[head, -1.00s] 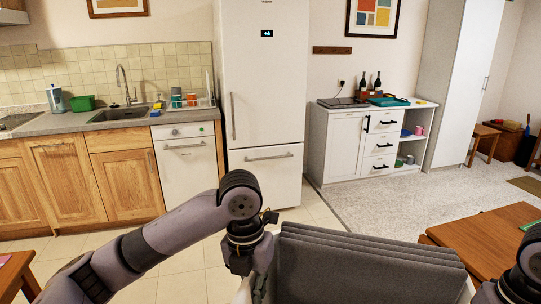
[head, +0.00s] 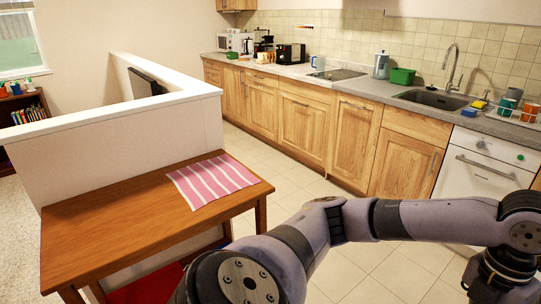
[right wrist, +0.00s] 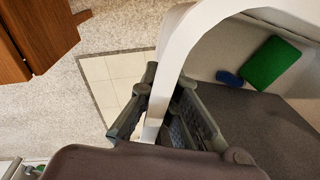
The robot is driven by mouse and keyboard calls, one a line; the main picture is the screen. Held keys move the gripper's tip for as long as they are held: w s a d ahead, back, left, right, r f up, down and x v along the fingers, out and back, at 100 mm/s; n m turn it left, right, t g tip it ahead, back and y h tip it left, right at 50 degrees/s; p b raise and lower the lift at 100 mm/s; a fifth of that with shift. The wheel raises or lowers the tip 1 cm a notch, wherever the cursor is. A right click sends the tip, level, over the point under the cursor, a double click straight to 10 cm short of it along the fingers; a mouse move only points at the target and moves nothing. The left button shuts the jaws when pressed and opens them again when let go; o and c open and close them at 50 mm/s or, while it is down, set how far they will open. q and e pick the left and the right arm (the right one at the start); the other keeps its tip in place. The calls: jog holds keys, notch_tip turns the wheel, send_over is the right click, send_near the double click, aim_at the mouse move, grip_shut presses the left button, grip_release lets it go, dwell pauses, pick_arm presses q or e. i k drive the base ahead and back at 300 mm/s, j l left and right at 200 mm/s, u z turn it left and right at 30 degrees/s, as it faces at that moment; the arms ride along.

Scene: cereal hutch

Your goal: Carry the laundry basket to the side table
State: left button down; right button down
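The laundry basket shows in the right wrist view as a white curved rim or handle (right wrist: 185,48), with grey cloth (right wrist: 270,125) beside it. My right gripper (right wrist: 158,105) has its dark fingers on both sides of the white part and looks closed on it. The basket is outside the head view.
A pink striped cloth (head: 212,180) lies on the wooden table. A white half wall (head: 120,140) stands behind it. Kitchen cabinets (head: 305,125) run along the back, with clear tiled floor (head: 290,185) in front. A green item (right wrist: 272,63) and a blue one (right wrist: 229,78) show near the grey cloth.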

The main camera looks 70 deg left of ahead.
aim_at(115, 218)
jog(key=i+u, duration=0.1)
jog(key=u, duration=3.1)
jog(key=i+u, duration=0.4)
jog(key=i, duration=1.1)
